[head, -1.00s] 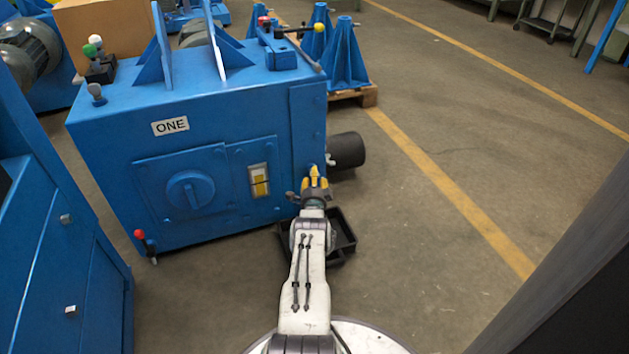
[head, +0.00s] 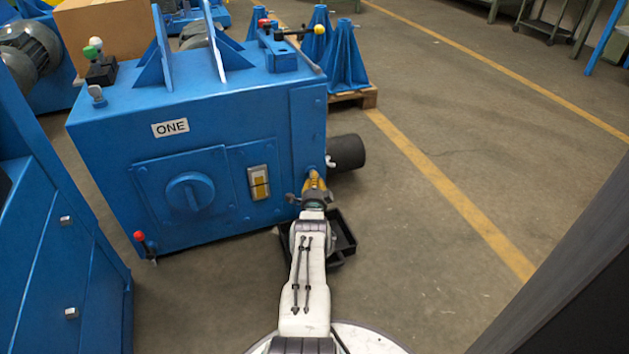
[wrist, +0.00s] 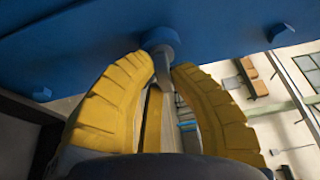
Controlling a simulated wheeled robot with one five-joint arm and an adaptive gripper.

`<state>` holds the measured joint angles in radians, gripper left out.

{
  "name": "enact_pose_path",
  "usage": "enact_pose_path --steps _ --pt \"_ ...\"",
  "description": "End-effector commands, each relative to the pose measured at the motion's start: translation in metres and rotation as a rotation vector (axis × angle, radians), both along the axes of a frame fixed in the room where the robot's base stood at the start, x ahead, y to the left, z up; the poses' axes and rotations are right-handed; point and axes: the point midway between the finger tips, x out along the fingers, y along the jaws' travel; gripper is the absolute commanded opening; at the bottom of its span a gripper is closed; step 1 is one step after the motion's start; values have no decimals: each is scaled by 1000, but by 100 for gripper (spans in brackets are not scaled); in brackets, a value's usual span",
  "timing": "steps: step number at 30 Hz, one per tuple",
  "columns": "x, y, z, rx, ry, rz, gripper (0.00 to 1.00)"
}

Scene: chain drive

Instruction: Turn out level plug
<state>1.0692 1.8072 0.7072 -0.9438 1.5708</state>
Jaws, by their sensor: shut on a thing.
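The blue gearbox marked ONE (head: 230,120) stands ahead of me. My gripper (head: 314,176) is at the lower right of its front face, next to the sight glass (head: 259,182). In the wrist view, a grey plug (wrist: 161,40) sits at the blue housing between the yellow fingertips (wrist: 163,68). The fingers are shut on it from both sides. Most of the plug is hidden by the gripper in the head view. I cannot tell how far it is turned.
A black tray (head: 347,250) lies on the floor below my gripper. A dark cylinder (head: 346,152) sticks out at the gearbox's right side. A red-knobbed lever (head: 139,237) is at the lower left. The floor to the right is clear.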

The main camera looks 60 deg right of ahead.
Motion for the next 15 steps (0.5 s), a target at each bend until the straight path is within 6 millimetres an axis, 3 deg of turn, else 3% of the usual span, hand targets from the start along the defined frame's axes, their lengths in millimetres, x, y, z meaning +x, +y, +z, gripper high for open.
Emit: enact_pose_path --steps 15 --pt "1 -1 -2 -183 148 -9 0"
